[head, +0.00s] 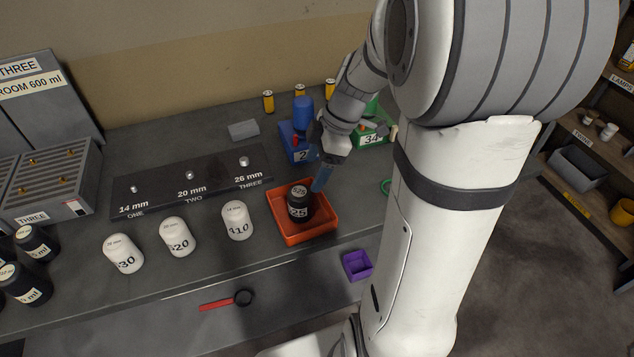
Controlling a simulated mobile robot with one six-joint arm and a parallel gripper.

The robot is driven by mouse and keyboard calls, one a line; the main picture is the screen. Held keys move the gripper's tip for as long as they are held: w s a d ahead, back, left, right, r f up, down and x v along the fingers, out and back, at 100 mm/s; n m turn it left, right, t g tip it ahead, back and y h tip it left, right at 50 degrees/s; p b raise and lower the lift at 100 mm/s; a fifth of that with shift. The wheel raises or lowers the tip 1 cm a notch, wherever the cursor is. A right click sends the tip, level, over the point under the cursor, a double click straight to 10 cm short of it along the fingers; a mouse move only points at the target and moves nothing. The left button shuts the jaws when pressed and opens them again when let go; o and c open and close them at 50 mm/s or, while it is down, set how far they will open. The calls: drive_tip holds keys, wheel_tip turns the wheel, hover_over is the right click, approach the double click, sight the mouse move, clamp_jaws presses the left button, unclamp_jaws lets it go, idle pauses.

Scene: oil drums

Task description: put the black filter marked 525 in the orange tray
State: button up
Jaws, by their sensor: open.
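The black filter marked 525 (298,206) stands upright inside the orange tray (318,231) near the front edge of the bench. Its label shows on its top and on its side. My gripper (322,178) is open, just behind and to the right of the filter, over the back of the tray. It looks apart from the filter, with nothing seen between its fingers. The far finger is partly hidden by the wrist.
White filters marked 30 (124,254), 20 (178,237) and 10 (237,221) stand left of the tray. Behind them is a dark stud plate (160,187). A purple box (357,265) is at front right.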

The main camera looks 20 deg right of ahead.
drive_tip(key=s+a+r+m+t+h, duration=0.1)
drive_tip(key=s+r+m+h, duration=0.1)
drive_tip(key=s+m, duration=0.4)
drive_tip(key=s+a+r+m+t+h, duration=0.1)
drive_tip(key=s+a+r+m+h, duration=0.1)
drive_tip(key=s+m, duration=0.5)
drive_tip(key=shift+s+a+r+m+t, duration=0.2)
drive_tip(key=shift+r+m+t, duration=0.1)
drive_tip(key=shift+r+m, duration=0.75)
